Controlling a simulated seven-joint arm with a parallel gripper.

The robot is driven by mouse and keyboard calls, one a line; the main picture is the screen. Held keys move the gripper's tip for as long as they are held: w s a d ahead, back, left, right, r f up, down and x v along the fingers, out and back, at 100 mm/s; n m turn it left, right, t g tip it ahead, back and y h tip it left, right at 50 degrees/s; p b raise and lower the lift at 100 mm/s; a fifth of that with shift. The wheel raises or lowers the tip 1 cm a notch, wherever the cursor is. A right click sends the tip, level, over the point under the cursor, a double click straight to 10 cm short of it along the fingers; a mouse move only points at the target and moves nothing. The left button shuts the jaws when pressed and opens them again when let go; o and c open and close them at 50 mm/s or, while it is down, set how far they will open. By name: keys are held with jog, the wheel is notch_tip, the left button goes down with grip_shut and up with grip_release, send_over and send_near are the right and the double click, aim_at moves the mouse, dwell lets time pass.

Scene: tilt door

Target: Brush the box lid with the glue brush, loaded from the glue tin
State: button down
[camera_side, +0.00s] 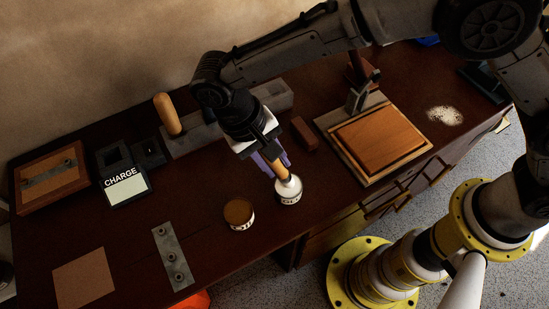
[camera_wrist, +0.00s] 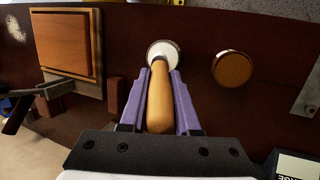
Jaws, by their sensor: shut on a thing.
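My gripper (camera_side: 279,166) has purple fingers, shut on the wooden handle of the glue brush (camera_side: 279,172). The brush leans, its lower end at the mouth of a white-topped tin (camera_side: 289,196). In the wrist view, the brush (camera_wrist: 160,105) runs between the fingers to that tin (camera_wrist: 163,46); its bristles cannot be made out there. I cannot tell how deep the tip is. A second tin with a brown top (camera_side: 239,214) stands beside it. The box lid appears to be the square wooden panel (camera_side: 378,140) in a pale frame, right of the gripper.
A small brown block (camera_side: 304,133) lies between the gripper and the panel. A grey holder (camera_side: 190,142) with a wooden handle (camera_side: 167,113) stands behind. A CHARGE pad (camera_side: 125,187), hinged metal strip (camera_side: 172,257) and tan square (camera_side: 83,278) lie left. Pale grains (camera_side: 444,116) lie far right.

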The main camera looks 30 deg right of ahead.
jog(key=shift+r, duration=0.1)
jog(key=shift+r, duration=3.45)
notch_tip(320, 180, up, 11)
jog(key=w+d, duration=0.4)
jog(key=d, duration=0.7)
jog(key=w+d, duration=0.3)
jog(key=d, duration=0.8)
jog(key=w+d, duration=0.4)
jog(key=d, duration=0.8)
notch_tip(320, 180, down, 14)
jog(key=shift+a+f, duration=0.2)
jog(key=shift+a, duration=0.25)
jog(key=shift+w+r, duration=0.1)
jog(key=shift+w, duration=0.05)
